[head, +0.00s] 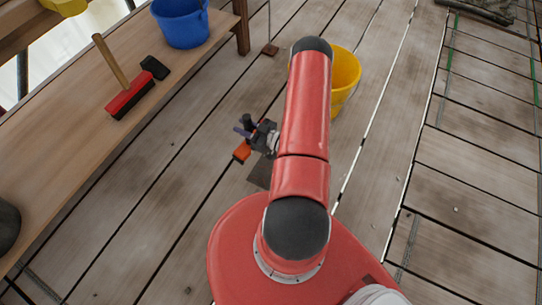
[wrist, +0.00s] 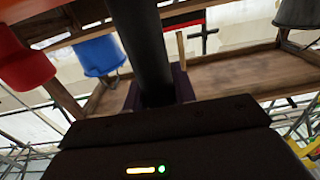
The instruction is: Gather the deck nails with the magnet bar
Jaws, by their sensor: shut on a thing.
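My gripper (head: 245,127) is low over the deck, left of my red arm. In the wrist view its purple fingers (wrist: 160,93) are shut on a thick dark upright handle (wrist: 143,45), which looks like the handle of the magnet bar. In the head view the dark handle top (head: 248,119) shows at the fingers. An orange-red block (head: 242,151) shows just below the gripper; I cannot tell whether it is joined to the handle or touches the deck. Several tiny specks, such as one pale speck (head: 456,209), lie on the boards; they are too small to name as nails.
A yellow bucket (head: 346,76) stands on the deck beyond my arm, partly hidden. A wooden bench (head: 60,150) along the left bears a blue bucket (head: 181,25) and a red brush (head: 130,96). A dark square patch (head: 260,174) lies near the gripper. The right-hand boards are mostly clear.

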